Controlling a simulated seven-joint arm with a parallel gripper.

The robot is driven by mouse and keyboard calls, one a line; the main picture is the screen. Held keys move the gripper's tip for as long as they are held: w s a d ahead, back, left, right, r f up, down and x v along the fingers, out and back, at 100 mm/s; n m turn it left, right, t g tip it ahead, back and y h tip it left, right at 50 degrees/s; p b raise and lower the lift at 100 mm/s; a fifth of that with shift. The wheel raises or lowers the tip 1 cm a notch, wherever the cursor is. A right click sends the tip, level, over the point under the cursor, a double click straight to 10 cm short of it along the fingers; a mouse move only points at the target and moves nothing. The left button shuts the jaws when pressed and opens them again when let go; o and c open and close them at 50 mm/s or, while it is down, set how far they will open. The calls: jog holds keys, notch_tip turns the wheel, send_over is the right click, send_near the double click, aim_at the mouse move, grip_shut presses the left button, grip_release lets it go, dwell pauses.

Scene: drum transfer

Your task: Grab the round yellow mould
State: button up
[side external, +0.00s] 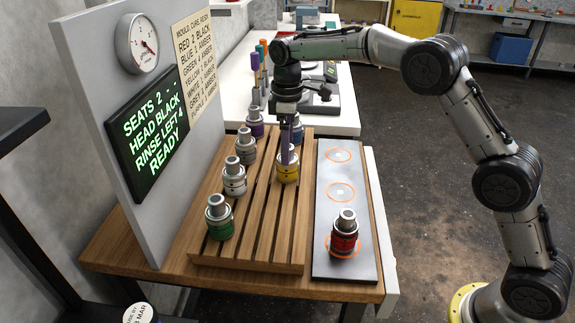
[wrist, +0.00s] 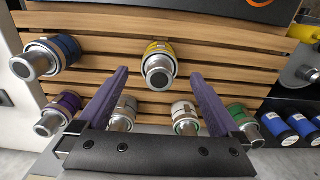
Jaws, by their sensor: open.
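The round yellow mould (side external: 287,172) stands on the slatted wooden rack, a yellow-banded cylinder with a silver neck. In the wrist view the yellow mould (wrist: 159,62) is at the top centre, beyond and between my fingertips. My gripper (side external: 288,150) is above the yellow mould in the side view, with its purple fingers pointing down and partly covering the mould's neck. In the wrist view my gripper (wrist: 160,88) shows its two purple fingers spread apart with nothing held between them. Whether the fingers flank the neck is hard to tell.
The slatted rack (side external: 255,235) also holds a green mould (side external: 219,222), a white mould (side external: 234,180), grey, purple and blue (wrist: 45,57) moulds close around. A red mould (side external: 344,238) stands on the grey plate (side external: 343,216) to the right. A display panel (side external: 155,133) rises at left.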

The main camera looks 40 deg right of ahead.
jog(key=shift+f, duration=3.25)
jog(key=shift+r, duration=0.1)
grip_shut()
